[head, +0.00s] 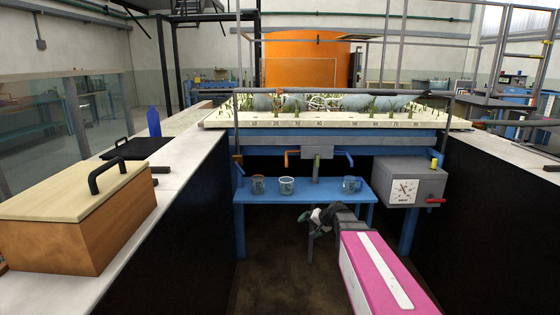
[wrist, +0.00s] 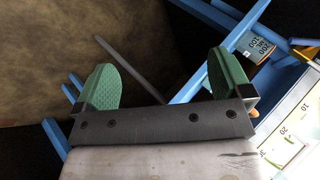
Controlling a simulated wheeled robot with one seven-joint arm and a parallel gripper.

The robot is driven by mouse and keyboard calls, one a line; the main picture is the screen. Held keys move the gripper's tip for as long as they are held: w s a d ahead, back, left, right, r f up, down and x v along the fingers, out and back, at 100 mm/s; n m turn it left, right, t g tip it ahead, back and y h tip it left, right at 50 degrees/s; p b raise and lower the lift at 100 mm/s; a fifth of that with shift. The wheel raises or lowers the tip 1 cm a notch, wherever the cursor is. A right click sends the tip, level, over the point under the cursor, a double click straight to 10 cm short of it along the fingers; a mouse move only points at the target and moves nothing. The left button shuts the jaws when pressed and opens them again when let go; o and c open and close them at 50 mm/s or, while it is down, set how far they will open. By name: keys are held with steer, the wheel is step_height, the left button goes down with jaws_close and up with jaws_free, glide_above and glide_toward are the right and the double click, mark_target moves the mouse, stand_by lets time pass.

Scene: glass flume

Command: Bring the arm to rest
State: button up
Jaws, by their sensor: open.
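My arm reaches forward from the lower right in the head view, its pink and white link in front. My gripper (head: 307,222) is at its far end, low in front of the blue bench. In the wrist view my gripper (wrist: 165,82) shows two green ridged finger pads set wide apart. The gripper is open and empty.
A blue bench (head: 300,196) carries several cups, among them a middle cup (head: 287,186). A gauge box (head: 405,182) hangs at right. A wooden box (head: 80,210) with a black handle sits on the left ledge. Dark walls flank the floor (head: 270,275).

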steer(key=s+d+f+n+g+h, duration=0.1)
steer(key=s+f+g+h, duration=0.1)
steer(key=s, duration=0.5)
steer(key=s+d+f+n+g+h, duration=0.1)
steer(key=s+d+f+g+h, duration=0.1)
steer(key=s, duration=0.5)
steer(key=s+d+f+n+g+h, duration=0.1)
steer(key=s+d+f+g+h, duration=0.1)
steer(key=s, duration=0.6)
steer(key=shift+d+f+h, duration=0.2)
steer(key=shift+d+h, duration=0.05)
steer(key=shift+h, duration=0.25)
steer(key=shift+o, duration=0.3)
